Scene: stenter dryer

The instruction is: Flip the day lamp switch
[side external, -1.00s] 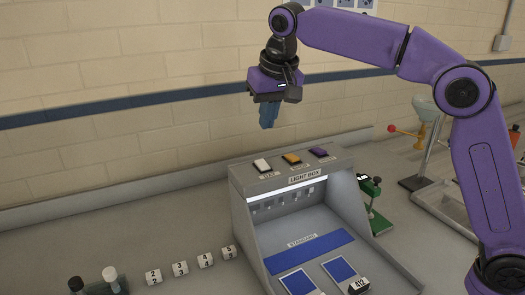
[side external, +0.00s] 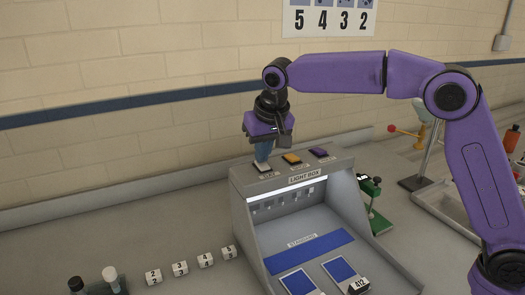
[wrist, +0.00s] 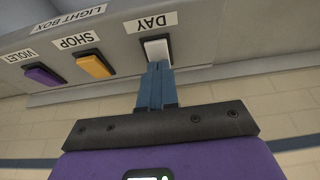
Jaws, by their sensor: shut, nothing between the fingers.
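The light box (side external: 240,200) stands on the bench with three rocker switches on its top. The white switch, labelled DAY in the wrist view (wrist: 157,49), is the leftmost in the side view (side external: 262,168). My gripper (side external: 263,158) is shut and empty, its blue fingers pointing down at the white switch. In the wrist view the fingertips (wrist: 158,66) overlap the switch's near edge; I cannot tell whether they touch it. The orange SHOP switch (wrist: 95,65) and purple VIOLET switch (wrist: 44,76) are beside it, clear of the fingers.
Several numbered white cubes (side external: 180,269) and a dark holder with knobs (side external: 110,274) stand left of the box. A green device (side external: 371,205) stands right of it. A brick wall (side external: 130,140) is behind. The bench between the cubes and the wall is clear.

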